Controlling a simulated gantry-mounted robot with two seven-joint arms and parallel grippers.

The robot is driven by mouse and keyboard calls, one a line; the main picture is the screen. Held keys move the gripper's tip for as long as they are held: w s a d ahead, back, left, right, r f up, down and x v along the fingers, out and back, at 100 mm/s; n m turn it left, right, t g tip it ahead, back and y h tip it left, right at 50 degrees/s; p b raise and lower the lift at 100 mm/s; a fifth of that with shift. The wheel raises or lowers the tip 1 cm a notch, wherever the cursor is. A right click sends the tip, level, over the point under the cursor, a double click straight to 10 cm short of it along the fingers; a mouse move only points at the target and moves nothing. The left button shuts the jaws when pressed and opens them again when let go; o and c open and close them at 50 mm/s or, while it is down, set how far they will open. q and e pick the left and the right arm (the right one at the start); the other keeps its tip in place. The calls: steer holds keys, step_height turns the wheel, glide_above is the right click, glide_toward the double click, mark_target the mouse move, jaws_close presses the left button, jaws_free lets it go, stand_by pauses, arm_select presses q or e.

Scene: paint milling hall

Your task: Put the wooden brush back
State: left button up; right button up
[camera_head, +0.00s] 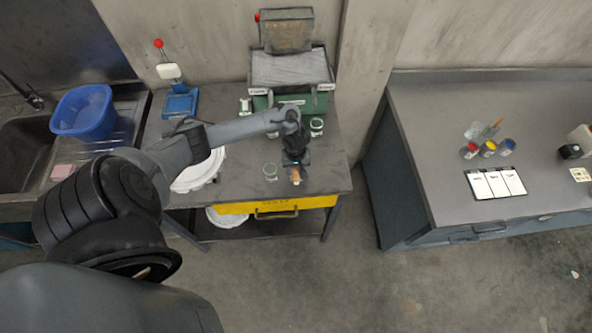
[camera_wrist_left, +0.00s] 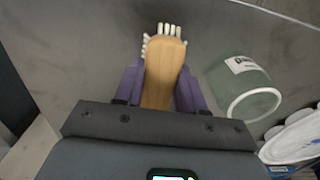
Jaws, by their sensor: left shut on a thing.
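The wooden brush (camera_wrist_left: 165,75) has a light wooden back and white bristles showing at its far end. My left gripper (camera_wrist_left: 161,84) is shut on it, with a purple finger on each side of the wood. In the head view my left gripper (camera_head: 294,163) is over the front right part of the left bench, and the brush (camera_head: 295,177) shows small just below it. I cannot tell whether the brush touches the bench top. My right gripper is not in view.
A greenish glass jar (camera_head: 270,172) stands left of the gripper; it also shows in the left wrist view (camera_wrist_left: 243,86). A white round lid or pail (camera_head: 200,175) is further left. A green machine (camera_head: 290,95) stands behind. The bench's right front corner is clear.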

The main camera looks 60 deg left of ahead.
arm_select(q)
steer(key=shift+f, duration=0.4)
steer(key=o, duration=1.1)
steer(key=shift+f, duration=0.1)
